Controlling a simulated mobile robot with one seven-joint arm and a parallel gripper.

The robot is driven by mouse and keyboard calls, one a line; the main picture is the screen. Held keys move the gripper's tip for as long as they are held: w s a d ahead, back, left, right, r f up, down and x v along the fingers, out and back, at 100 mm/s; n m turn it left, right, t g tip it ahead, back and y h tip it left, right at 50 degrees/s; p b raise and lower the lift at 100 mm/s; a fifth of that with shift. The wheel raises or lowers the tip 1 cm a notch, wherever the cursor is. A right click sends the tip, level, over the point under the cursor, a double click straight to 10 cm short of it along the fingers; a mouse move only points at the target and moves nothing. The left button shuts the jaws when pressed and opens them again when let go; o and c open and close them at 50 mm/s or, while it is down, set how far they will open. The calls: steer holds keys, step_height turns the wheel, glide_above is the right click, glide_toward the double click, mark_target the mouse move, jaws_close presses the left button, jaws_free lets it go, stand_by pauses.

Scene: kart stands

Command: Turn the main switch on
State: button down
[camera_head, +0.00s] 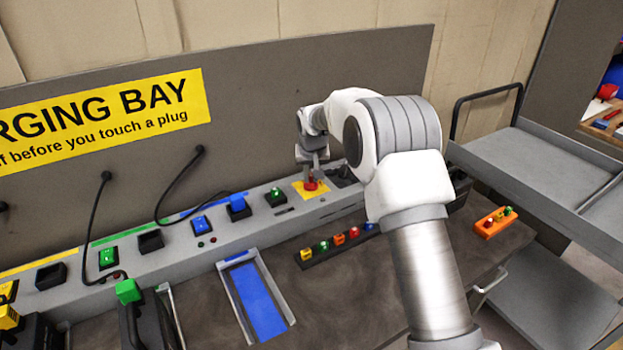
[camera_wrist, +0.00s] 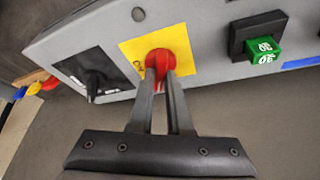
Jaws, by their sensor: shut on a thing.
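The main switch appears to be the red knob (camera_head: 310,186) on a yellow plate (camera_head: 322,194), set in the grey charging rail under the board. In the wrist view the red knob (camera_wrist: 168,58) shows closely on its yellow plate (camera_wrist: 196,71), with a small dark mark near the plate's left side. My gripper (camera_head: 312,176) reaches down onto the knob. In the wrist view its two fingers (camera_wrist: 161,75) are closed on the knob's sides. The fingers hide part of the knob, and I cannot tell its exact turn position.
A black selector switch (camera_wrist: 94,82) is beside the plate; a green plug (camera_wrist: 265,50) sits on the other side. Several plugs and sockets line the rail. A blue tray (camera_head: 256,300), a row of coloured pieces (camera_head: 339,240) and an orange holder (camera_head: 495,223) occupy the bench.

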steer(key=m+h, duration=0.1)
steer(key=m, duration=0.2)
steer(key=shift+a+m, duration=0.15)
steer(key=shift+m, duration=0.25)
steer(key=m+h, duration=0.1)
steer(key=m, duration=0.1)
steer(key=shift+r+m, duration=0.1)
steer(key=shift+m, duration=0.3)
steer(key=m+h+p, duration=0.1)
steer(key=m, duration=0.1)
steer(key=m+g+h+p, duration=0.1)
steer(key=m, duration=0.1)
steer(key=shift+w+a+m+p, duration=0.15)
steer(key=shift+m+p, duration=0.2)
steer(key=shift+m, duration=0.05)
steer(key=shift+m+g+p, duration=0.4)
steer(key=shift+m+p, duration=0.05)
steer(key=shift+m, duration=0.25)
steer(key=c, duration=0.9)
jaws_free()
steer(key=shift+o, duration=0.2)
steer(key=p+v, duration=0.2)
steer(key=v, duration=1.5)
steer(key=shift+a, duration=0.35)
